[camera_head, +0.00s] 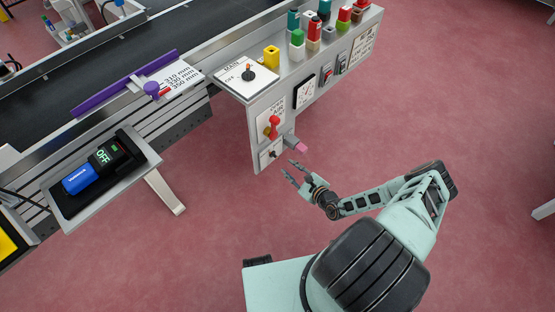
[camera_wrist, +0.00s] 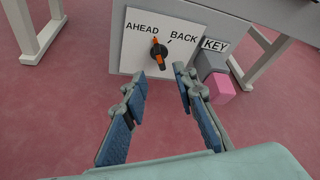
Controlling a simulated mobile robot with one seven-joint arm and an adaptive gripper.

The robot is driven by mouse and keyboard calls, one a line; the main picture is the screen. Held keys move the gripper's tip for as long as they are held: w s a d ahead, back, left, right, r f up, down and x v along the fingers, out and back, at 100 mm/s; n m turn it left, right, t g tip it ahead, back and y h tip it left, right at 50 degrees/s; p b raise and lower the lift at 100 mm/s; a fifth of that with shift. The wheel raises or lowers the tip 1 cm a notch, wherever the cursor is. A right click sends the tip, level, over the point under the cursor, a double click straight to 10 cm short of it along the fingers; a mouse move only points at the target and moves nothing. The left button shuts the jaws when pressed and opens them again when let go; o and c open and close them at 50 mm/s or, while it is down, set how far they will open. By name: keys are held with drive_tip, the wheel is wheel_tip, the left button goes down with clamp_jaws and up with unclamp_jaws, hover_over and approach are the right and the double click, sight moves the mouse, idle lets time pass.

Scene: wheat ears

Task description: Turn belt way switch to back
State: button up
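The belt way switch (camera_wrist: 158,51) is a dark round knob with an orange pointer on a white plate marked AHEAD at left and BACK at right. Its pointer stands near upright, its top leaning slightly to the AHEAD side. In the head view the switch (camera_head: 272,154) is small, low on the grey control panel. My gripper (camera_wrist: 160,73) is open and empty, its fingers pointing at the plate with the knob between and beyond the fingertips. No contact shows. In the head view my gripper (camera_head: 295,168) is just right of and below the panel's lower corner.
A grey block with a pink end (camera_wrist: 221,88) sticks out right of the plate, beside a KEY label, close to my right finger. A red handle (camera_head: 273,124) projects above the switch. The conveyor (camera_head: 100,50) lies left; the floor around my arm is clear.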

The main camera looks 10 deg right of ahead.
sight(277, 158)
drive_tip(key=b+x, duration=0.3)
drive_tip(key=x, duration=0.6)
drive_tip(key=shift+w+a+f, duration=0.15)
clamp_jaws()
